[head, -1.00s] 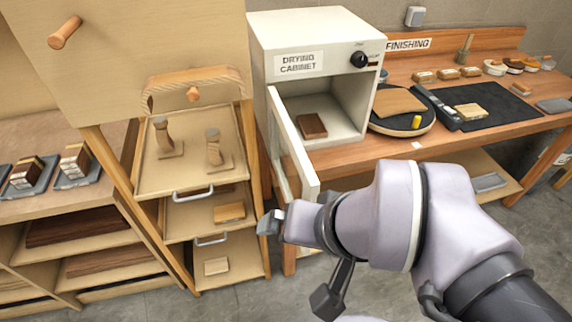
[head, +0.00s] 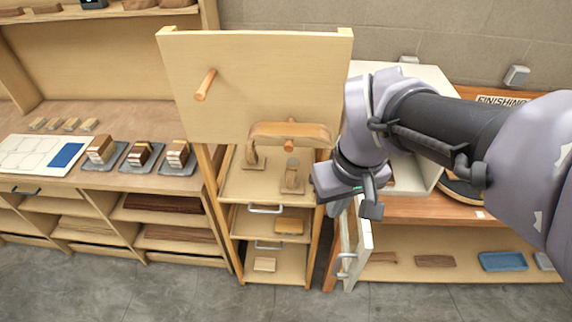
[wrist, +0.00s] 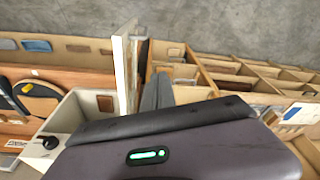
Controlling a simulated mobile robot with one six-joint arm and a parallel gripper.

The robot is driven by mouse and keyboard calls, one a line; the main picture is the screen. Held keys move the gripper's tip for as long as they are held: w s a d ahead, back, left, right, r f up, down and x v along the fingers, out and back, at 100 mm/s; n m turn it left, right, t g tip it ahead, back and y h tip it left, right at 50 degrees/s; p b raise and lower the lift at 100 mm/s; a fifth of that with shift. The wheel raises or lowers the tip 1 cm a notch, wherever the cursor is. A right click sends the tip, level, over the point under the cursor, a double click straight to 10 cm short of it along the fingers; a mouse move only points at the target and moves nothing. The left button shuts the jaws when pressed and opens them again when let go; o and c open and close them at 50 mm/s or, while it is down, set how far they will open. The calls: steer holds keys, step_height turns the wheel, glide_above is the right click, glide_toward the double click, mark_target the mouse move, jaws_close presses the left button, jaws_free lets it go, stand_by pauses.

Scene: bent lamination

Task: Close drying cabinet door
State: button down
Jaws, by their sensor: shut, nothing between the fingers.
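The white drying cabinet (head: 432,76) stands behind my arm, which hides most of its front. It also shows in the wrist view (wrist: 72,108), with a dark knob and a brown block inside. Its door (head: 364,248) stands open, swung out toward me, with a metal handle (head: 345,266) on its left face. In the wrist view the door (wrist: 121,75) is a thin upright panel. My gripper (wrist: 157,92) is shut and empty, just beside the door on the handle side. I cannot tell whether they touch. In the head view the gripper (head: 334,205) is above the handle.
A wooden rack (head: 232,190) with drawers and a tall panel (head: 265,85) with a peg stand close left of the door. The finishing bench (head: 490,212) is at the right, with a blue tray (head: 502,261) on its lower shelf. The floor (head: 430,300) in front is clear.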

steer(key=w+a+f+n+g+h, duration=0.2)
steer(key=f+n, duration=0.2)
steer(key=f, duration=0.2)
steer(key=w+a+f+n+g+h, duration=0.1)
steer(key=w+a+f+n+g, duration=0.15)
steer(key=f, duration=0.35)
steer(key=s+d+f+b, duration=0.3)
steer(key=s+d+f, duration=0.1)
steer(key=f, duration=0.5)
steer(key=shift+d+f+n+t+b, duration=0.35)
steer(key=shift+d+t+b, duration=0.1)
steer(key=shift+d, duration=0.25)
steer(key=shift+s+d, duration=0.1)
steer(key=shift+s, duration=0.05)
